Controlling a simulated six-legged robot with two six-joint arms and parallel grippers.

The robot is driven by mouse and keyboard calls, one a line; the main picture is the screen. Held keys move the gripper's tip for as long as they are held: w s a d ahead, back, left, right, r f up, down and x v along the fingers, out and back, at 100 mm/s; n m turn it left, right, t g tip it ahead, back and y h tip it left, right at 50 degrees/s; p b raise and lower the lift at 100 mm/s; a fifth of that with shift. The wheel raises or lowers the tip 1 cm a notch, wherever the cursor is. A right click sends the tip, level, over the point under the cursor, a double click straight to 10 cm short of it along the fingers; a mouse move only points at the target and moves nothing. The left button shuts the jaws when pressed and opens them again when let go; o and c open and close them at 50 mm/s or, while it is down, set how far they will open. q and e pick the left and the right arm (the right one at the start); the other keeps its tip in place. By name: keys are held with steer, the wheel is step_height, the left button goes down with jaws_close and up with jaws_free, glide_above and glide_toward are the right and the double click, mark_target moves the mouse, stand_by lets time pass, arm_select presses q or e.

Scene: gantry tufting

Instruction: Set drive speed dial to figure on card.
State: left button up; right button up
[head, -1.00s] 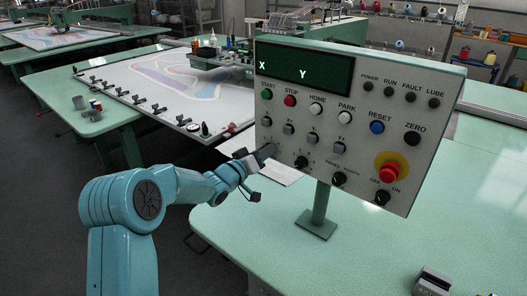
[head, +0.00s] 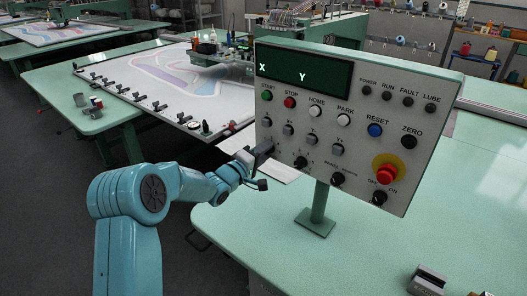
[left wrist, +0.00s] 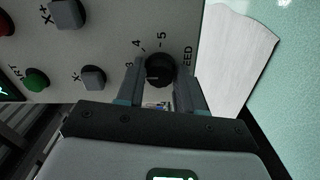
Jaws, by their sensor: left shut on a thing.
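The control panel (head: 345,160) stands tilted on a green post. My left gripper (head: 262,152) is at its lower left edge and hides the drive speed dial in the head view. In the left wrist view the dial (left wrist: 159,71) is a round black knob, with the figures 3, 4 and 5 and the letters "EED" beside it. My left gripper (left wrist: 160,90) is shut on the dial, one finger on each side. I cannot read surely which figure the dial points at. No card with a readable figure shows. My right gripper is not in view.
Other knobs (head: 300,163), grey push buttons and a red emergency button (head: 386,174) are close by on the panel. A white sheet (head: 285,167) lies on the green table (head: 270,235) behind the panel. A grey metal object (head: 430,281) lies at the front right.

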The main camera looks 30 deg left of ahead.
arm_select(q)
steer(key=shift+f+n, duration=0.1)
steer(key=shift+n, duration=0.2)
steer(key=o, duration=1)
steer(key=shift+d, duration=0.1)
steer(key=shift+o, duration=0.2)
steer(key=s+a+b, duration=0.1)
steer(key=s+b, duration=0.2)
steer(key=s, duration=1.3)
steer(key=shift+s+a, duration=0.15)
